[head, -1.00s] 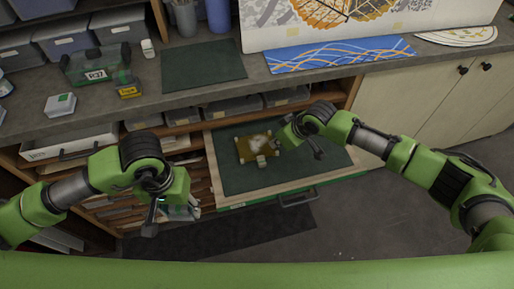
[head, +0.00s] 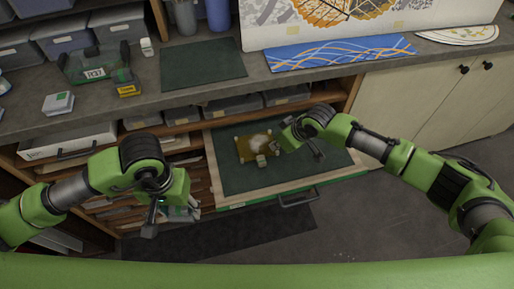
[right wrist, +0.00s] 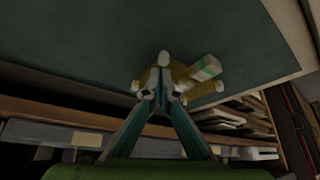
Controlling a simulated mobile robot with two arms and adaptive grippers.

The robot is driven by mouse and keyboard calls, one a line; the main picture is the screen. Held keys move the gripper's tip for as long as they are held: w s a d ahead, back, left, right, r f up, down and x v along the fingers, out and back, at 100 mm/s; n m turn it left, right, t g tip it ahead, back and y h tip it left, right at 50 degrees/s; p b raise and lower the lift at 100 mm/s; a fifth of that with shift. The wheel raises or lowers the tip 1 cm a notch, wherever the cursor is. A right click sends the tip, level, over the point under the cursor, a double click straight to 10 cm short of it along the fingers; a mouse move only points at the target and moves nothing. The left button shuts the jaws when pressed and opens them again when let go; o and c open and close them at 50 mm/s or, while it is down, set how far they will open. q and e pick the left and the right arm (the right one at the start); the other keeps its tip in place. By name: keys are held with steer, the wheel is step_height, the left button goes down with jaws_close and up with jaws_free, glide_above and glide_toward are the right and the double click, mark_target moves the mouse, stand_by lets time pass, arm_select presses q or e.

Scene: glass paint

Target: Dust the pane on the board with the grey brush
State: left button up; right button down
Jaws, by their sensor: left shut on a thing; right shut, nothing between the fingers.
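An amber pane (head: 244,149) with a pale dusty patch lies on the dark green board (head: 230,183) in the pulled-out drawer. A small pale block with a green stripe (right wrist: 207,68) sits at the pane's edge. My right gripper (head: 277,146) is shut and empty at the pane's right side; in the right wrist view its fingertips (right wrist: 162,95) meet in front of the pane and hide part of it. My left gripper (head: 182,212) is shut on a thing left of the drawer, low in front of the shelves. That thing is mostly hidden, and I cannot tell whether it is the grey brush.
The counter above holds a dark mat (head: 203,63), a blue patterned panel (head: 340,53), a green-and-black carrier (head: 95,68) and a small yellow-and-black box (head: 128,89).

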mark_target(178, 208)
arm_select(q)
steer(key=shift+r, duration=0.1)
